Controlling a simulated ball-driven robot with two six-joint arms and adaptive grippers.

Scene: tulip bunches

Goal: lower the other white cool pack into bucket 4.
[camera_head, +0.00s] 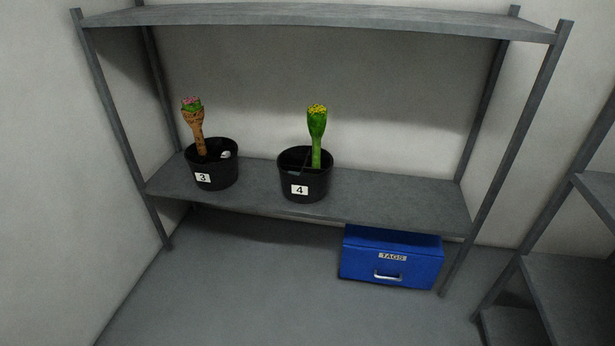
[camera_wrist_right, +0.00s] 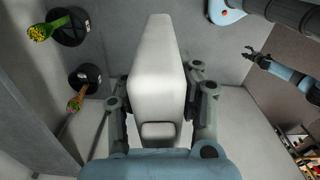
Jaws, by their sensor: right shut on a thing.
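Bucket 4 (camera_head: 306,190) is black and stands on the lower shelf in the head view, with a green bunch with yellow tops (camera_head: 317,135) upright in it. A divider shows inside; no white pack is visible there. It also shows in the right wrist view (camera_wrist_right: 72,28). My right gripper (camera_wrist_right: 160,98) is shut on a white cool pack (camera_wrist_right: 157,65), apart from the bucket. Neither gripper shows in the head view. My left gripper (camera_wrist_right: 254,56) is small in the right wrist view, its fingers apparently spread and empty.
Bucket 3 (camera_head: 212,175), left of bucket 4, holds a brown-wrapped pink bunch (camera_head: 194,124) and a small white thing (camera_head: 225,154). The shelf (camera_head: 400,202) is bare right of bucket 4. A blue TAGS box (camera_head: 392,262) is below. An upper shelf (camera_head: 330,20) spans above.

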